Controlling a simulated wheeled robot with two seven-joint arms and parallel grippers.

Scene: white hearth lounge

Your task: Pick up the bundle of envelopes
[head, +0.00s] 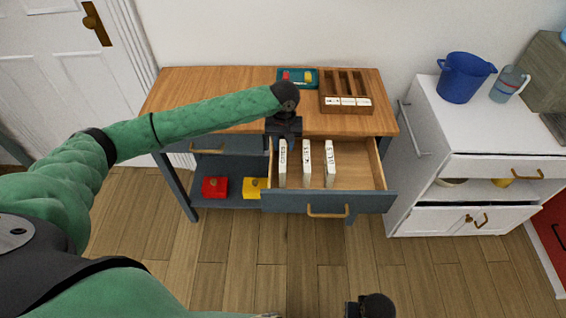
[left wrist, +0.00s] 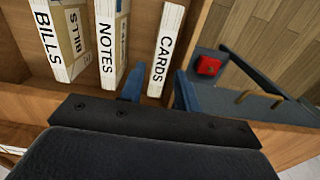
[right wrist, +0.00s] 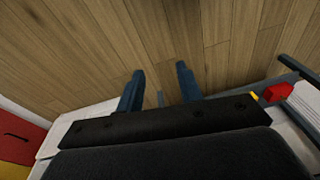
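Three white labelled bundles stand on edge in the open drawer (head: 355,170). In the left wrist view they read CARDS (left wrist: 167,45), NOTES (left wrist: 108,45) and BILLS (left wrist: 47,40); in the head view CARDS (head: 282,165) is leftmost, NOTES (head: 306,166) middle, BILLS (head: 329,166) right. I cannot tell which is called envelopes. My left gripper (head: 285,140) is over the drawer's back left. Its open fingers (left wrist: 160,88) lie either side of the near end of CARDS, with gaps visible. My right gripper (right wrist: 160,85) is open and empty, above the floor.
A brown organizer (head: 346,110) with labelled slots and a teal tray (head: 298,86) stand on the wooden desk top (head: 210,85). A red box (head: 215,187) and yellow box (head: 254,188) sit on the lower shelf. A white cabinet (head: 425,165) stands to the right.

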